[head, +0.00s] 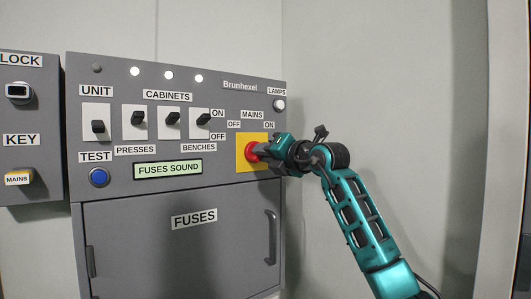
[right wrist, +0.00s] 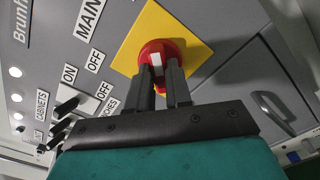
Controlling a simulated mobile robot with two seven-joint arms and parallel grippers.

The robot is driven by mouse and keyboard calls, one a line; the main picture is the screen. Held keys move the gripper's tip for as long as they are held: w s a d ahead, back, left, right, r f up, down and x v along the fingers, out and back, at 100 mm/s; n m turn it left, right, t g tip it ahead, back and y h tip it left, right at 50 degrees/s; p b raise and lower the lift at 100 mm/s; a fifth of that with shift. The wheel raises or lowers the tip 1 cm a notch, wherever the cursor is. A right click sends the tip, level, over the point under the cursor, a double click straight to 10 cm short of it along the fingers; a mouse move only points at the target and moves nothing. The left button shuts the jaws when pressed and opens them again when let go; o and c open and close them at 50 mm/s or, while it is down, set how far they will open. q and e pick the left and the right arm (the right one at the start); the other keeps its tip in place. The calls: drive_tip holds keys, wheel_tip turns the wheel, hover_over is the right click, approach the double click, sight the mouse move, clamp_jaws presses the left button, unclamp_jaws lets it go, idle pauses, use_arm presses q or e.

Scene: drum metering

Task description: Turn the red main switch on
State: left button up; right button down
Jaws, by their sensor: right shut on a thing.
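The red main switch (head: 250,152) is a round knob on a yellow plate (head: 241,165) at the right of the grey panel, under the labels MAINS, OFF and ON. My right gripper (head: 259,150) reaches it from the right and is shut on the knob. In the right wrist view the two dark fingers (right wrist: 165,84) close on the red knob (right wrist: 170,48), which bears a white mark. The yellow plate (right wrist: 192,28) shows behind it. The fingers hide part of the knob, and I cannot tell which label it points to. My left gripper is not in view.
A row of black lever switches (head: 172,119) sits left of the main switch. A green display (head: 167,169) reads FUSES SOUND. Below is the fuse door (head: 180,250) with a handle (head: 271,238). A key box (head: 28,120) stands at left. Bare wall lies right.

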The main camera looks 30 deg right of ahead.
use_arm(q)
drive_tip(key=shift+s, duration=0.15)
use_arm(e)
drive_tip(key=shift+r+m, duration=0.1)
drive_tip(key=shift+m, duration=0.3)
drive_tip(key=c, duration=1)
unclamp_jaws()
drive_tip(key=shift+c, duration=0.2)
use_arm(q)
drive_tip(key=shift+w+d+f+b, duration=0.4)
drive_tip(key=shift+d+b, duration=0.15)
drive_tip(key=shift+b, duration=0.6)
use_arm(e)
drive_tip(key=s+d, duration=0.1)
drive_tip(key=s, duration=1.2)
drive_tip(key=shift+w, duration=0.1)
